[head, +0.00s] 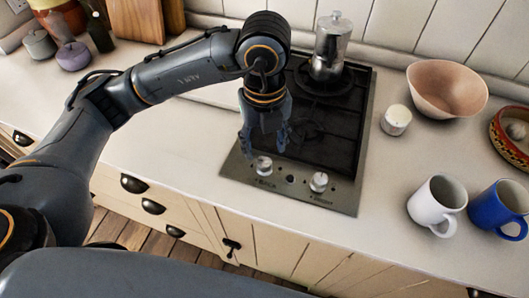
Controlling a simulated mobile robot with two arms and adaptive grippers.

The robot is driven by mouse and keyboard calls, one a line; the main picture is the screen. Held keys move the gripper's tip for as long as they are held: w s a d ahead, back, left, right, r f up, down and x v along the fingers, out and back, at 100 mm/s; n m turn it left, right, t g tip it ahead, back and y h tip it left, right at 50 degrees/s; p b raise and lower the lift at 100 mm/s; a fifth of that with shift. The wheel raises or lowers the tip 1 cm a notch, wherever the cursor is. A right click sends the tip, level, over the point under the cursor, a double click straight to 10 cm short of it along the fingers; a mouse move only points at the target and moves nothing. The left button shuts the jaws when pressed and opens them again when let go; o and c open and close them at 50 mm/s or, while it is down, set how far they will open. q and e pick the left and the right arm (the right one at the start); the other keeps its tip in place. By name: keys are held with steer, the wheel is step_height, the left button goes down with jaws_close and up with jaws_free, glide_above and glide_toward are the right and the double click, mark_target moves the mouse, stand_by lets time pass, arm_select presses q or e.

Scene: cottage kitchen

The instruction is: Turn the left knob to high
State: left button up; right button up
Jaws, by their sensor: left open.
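The left knob (264,165) is a small pale, silvery knob on the front strip of the hob (342,188). The right knob (319,181) looks alike and sits to its right, with a small dark button (290,179) between them. My left gripper (265,150) points down over the hob's front left, its fingers spread and empty. The fingertips are just behind and above the left knob, on either side of it; I cannot tell if they touch it. The knob's marking is too small to read. My right gripper is not in view.
A metal moka pot (329,45) stands on the rear burner. Right of the hob are a white candle (396,120), a pink bowl (447,88), a white mug (437,203) and a blue mug (497,208). The counter (165,150) left of the hob is clear.

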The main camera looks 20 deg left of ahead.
mark_target(264, 162)
arm_select(q)
step_height(264, 162, up, 7)
stand_by(0.3)
stand_by(0.4)
